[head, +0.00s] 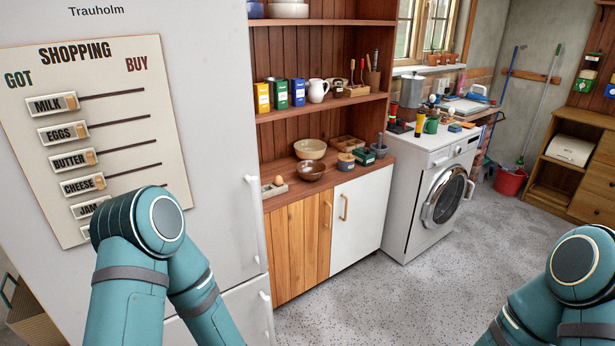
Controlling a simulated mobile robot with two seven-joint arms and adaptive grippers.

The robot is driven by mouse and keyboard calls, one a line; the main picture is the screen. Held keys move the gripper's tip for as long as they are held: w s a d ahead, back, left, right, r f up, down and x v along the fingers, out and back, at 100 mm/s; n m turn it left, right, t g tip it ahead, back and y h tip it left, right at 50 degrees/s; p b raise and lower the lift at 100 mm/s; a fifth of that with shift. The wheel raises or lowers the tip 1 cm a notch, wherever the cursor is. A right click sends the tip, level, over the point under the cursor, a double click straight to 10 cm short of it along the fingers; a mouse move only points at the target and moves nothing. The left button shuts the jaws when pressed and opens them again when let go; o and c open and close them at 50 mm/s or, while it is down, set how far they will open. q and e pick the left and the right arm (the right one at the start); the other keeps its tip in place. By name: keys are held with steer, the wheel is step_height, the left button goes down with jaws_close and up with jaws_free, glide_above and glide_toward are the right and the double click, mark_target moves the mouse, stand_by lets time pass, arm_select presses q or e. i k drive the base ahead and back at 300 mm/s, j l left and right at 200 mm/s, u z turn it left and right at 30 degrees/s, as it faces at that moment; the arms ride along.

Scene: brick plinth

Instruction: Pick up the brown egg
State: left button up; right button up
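A small brown egg (279,180) sits in or on a pale, low holder (275,190) at the left front of the wooden dresser's counter, close to the fridge. Its lower part is hidden by the holder. My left arm shows at the lower left, in front of the fridge, well apart from the egg. My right arm shows at the lower right edge, over the floor. Neither gripper is in view.
The white fridge (225,130) bounds the egg's left side. A washing machine (430,195) stands further right. The speckled floor (365,295) in front is clear.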

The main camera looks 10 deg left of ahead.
mark_target(278, 181)
steer(key=i+l+z, duration=0.2)
steer(key=i+z, duration=0.7)
steer(key=i, duration=0.2)
steer(key=i+u, duration=0.35)
steer(key=i+l+u, duration=0.15)
steer(key=i+u, duration=0.2)
steer(key=i+l+u, duration=0.2)
steer(key=u, duration=0.15)
steer(key=i, duration=0.05)
